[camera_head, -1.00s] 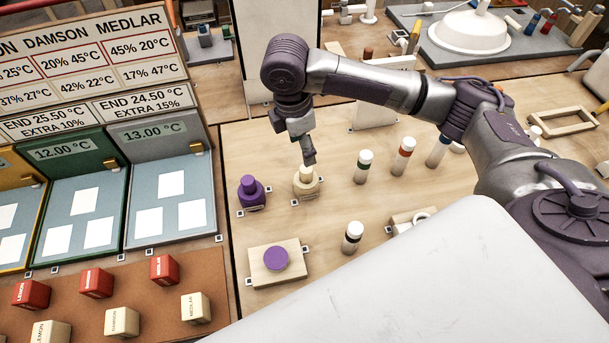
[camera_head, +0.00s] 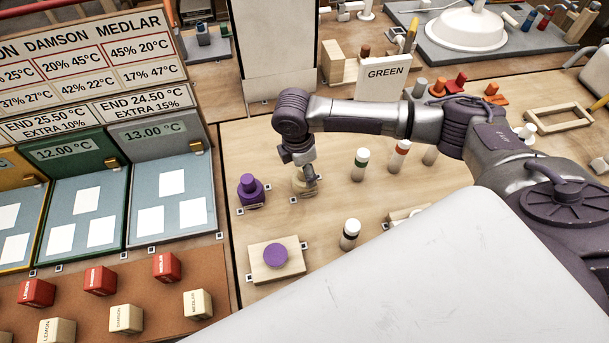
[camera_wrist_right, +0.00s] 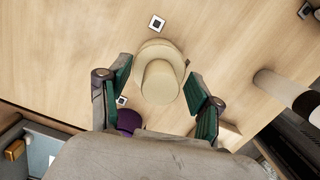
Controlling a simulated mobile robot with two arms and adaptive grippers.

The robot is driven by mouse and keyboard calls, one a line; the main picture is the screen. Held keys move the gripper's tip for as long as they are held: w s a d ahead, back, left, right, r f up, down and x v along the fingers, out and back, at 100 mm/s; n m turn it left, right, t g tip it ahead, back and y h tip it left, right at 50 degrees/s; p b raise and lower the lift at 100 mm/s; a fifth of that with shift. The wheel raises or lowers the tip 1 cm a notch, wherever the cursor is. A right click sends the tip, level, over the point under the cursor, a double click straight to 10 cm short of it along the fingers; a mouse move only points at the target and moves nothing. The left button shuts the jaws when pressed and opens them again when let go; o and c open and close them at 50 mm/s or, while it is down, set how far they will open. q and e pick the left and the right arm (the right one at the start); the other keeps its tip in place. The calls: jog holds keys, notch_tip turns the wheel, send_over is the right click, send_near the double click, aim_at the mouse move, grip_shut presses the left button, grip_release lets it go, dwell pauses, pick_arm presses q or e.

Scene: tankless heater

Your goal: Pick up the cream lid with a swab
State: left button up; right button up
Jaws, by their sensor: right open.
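The cream lid (camera_wrist_right: 161,82) tops a cream round jar (camera_wrist_right: 160,50) on the wooden table. In the head view, the jar (camera_head: 299,184) is partly hidden behind my right gripper (camera_head: 309,186). In the right wrist view, my right gripper (camera_wrist_right: 158,90) is open. Its two green-padded fingers stand on either side of the lid, with gaps visible on both sides. The swab is not visible; it is hidden if it hangs below the lid. My left gripper is not in view.
A purple jar (camera_head: 251,191) stands close to the left. A wooden block with a purple disc (camera_head: 275,256) lies nearer. A GREEN sign (camera_head: 387,82) stands behind.

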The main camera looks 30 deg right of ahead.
grip_shut()
jog(key=shift+r, duration=0.1)
